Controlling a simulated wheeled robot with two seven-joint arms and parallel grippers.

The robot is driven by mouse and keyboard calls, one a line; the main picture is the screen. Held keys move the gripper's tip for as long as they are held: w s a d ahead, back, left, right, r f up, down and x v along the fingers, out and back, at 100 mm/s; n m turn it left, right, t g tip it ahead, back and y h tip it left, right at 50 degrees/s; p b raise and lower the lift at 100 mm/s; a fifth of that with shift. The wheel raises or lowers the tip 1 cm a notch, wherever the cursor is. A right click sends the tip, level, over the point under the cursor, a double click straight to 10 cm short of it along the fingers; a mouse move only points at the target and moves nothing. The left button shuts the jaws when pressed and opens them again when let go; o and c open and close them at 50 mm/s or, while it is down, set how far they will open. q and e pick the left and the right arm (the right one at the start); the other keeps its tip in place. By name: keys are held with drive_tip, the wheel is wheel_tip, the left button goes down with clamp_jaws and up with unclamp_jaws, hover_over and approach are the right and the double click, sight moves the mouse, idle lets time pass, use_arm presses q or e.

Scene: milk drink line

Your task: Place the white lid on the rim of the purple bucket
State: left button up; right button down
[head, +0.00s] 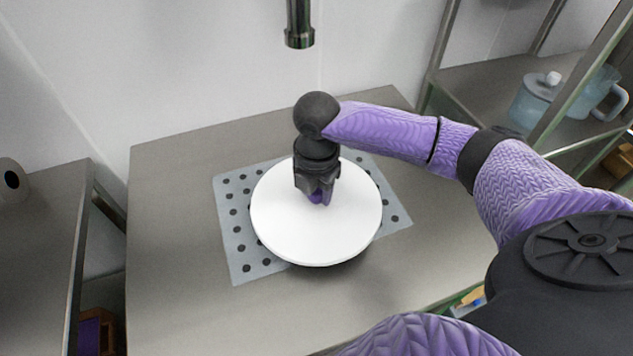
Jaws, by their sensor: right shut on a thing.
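The white lid (285,225) is a round, flat disc over the middle of the table, roughly level. A small purple knob (317,197) shows at its centre, between the fingers of my right gripper (317,193). My right gripper points down and is shut on this knob. A dark shadow lies on the table below the lid's near edge. No bucket wall or rim shows; the lid covers what is under it, so I cannot tell whether it touches a rim. My left gripper is not in view.
A grey dotted mat (240,250) lies under the lid on the metal table (170,230). A metal spout (299,28) hangs above the back. Shelves on the right hold a lidded jar (533,100) and a jug (600,92). The table's left side is clear.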

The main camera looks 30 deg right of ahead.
sight(315, 250)
drive_tip(key=s+a+p, duration=0.1)
drive_tip(key=s, duration=0.4)
drive_tip(key=s+a+p, duration=0.1)
drive_tip(key=s, duration=0.5)
drive_tip(key=s+a+p, duration=0.1)
drive_tip(key=s+a, duration=0.1)
drive_tip(key=s, duration=0.4)
drive_tip(key=shift+s+f, duration=0.1)
drive_tip(key=shift+w+a+m, duration=0.1)
drive_tip(key=shift+w+m, duration=0.3)
drive_tip(key=w+r+m, duration=0.1)
drive_tip(key=w+m, duration=0.1)
drive_tip(key=m, duration=0.1)
drive_tip(key=w+a+r+m, duration=0.1)
drive_tip(key=w+r+m, duration=0.1)
drive_tip(key=w+m, duration=0.1)
drive_tip(key=w+r+m+b, duration=0.1)
drive_tip(key=w+m, duration=0.2)
drive_tip(key=m, duration=0.2)
drive_tip(key=shift+w+a+r, duration=0.2)
drive_tip(key=shift+a+r, duration=0.05)
drive_tip(key=w+a+r+m, duration=0.2)
drive_tip(key=w+r+m, duration=0.3)
drive_tip(key=r+m, duration=0.3)
drive_tip(key=m, duration=0.2)
drive_tip(key=shift+r+m+b, duration=0.15)
drive_tip(key=shift+m+b, duration=0.15)
drive_tip(key=shift+b, duration=0.05)
drive_tip(key=shift+w, duration=0.1)
